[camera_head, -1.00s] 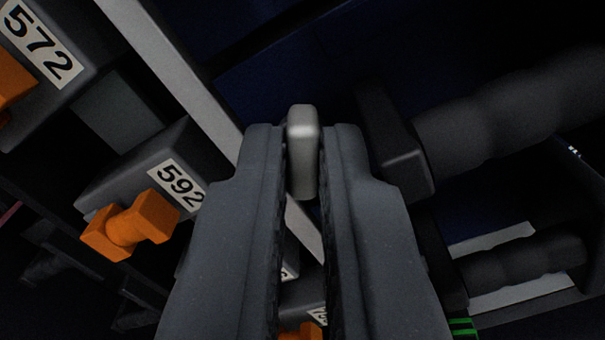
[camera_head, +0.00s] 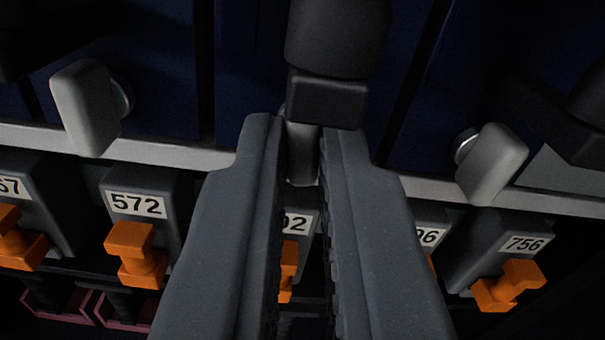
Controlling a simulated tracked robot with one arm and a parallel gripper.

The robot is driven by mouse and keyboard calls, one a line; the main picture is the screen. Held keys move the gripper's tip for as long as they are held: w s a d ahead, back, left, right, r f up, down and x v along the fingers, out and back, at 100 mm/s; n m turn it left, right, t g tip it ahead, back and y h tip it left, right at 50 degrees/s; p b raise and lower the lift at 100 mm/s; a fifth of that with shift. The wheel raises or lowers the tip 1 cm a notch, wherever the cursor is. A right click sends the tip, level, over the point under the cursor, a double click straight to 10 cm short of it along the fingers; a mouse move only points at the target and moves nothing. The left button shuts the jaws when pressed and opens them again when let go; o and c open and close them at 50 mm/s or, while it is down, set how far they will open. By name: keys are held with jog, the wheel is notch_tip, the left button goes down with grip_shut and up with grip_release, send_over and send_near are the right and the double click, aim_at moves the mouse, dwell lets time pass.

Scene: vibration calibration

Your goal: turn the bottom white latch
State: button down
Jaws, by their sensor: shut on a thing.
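My gripper (camera_head: 303,140) points forward at a dark blue panel, its two grey fingers shut on a white latch (camera_head: 303,158). The latch is a pale, rounded bar lying lengthwise between the fingertips. Part of it is hidden by the fingers and by a black block above. Another white latch (camera_head: 88,108) stands at the left, tilted slightly, with its round pivot behind it. A third white latch (camera_head: 492,163) is at the right, tilted the other way. Both are apart from my gripper.
A black handle (camera_head: 338,40) juts out just above the fingertips. A pale rail (camera_head: 170,152) runs across below the panel. Under it are grey blocks with orange knobs, labelled 572 (camera_head: 137,204) and 756 (camera_head: 525,244); other blocks are partly hidden by my fingers.

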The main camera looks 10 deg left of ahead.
jog(key=shift+s+f+m, duration=0.1)
jog(key=shift+f+m, duration=0.1)
jog(key=shift+m, duration=0.7)
jog(key=c, duration=1.8)
grip_release()
jog(key=shift+r, duration=0.1)
